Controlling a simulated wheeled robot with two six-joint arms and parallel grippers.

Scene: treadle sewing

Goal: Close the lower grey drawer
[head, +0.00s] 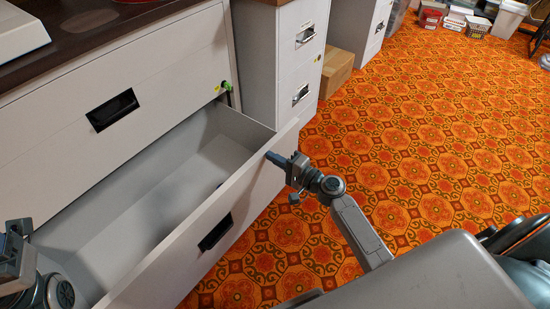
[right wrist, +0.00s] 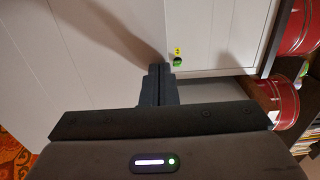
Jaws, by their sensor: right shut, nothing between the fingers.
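The lower grey drawer (head: 255,180) is pulled well out of its cabinet in the head view. Its front panel has a black recessed handle (head: 215,232). Its inside shows from above and looks mostly empty. My right gripper (head: 272,157) is shut and empty, its tip at the drawer front's upper edge near the far end; I cannot tell whether it touches. Its shut fingers (right wrist: 161,82) point at pale panels in the right wrist view. My left gripper (head: 18,262) is partly in view at the left edge, over the drawer's near end; its jaw state is unclear.
The closed upper drawer (head: 150,95) sits above, with a green-tagged key (head: 226,86) at its right edge. A second cabinet (head: 285,60) and a cardboard box (head: 337,70) stand beyond. Patterned orange carpet (head: 430,140) is open to the right.

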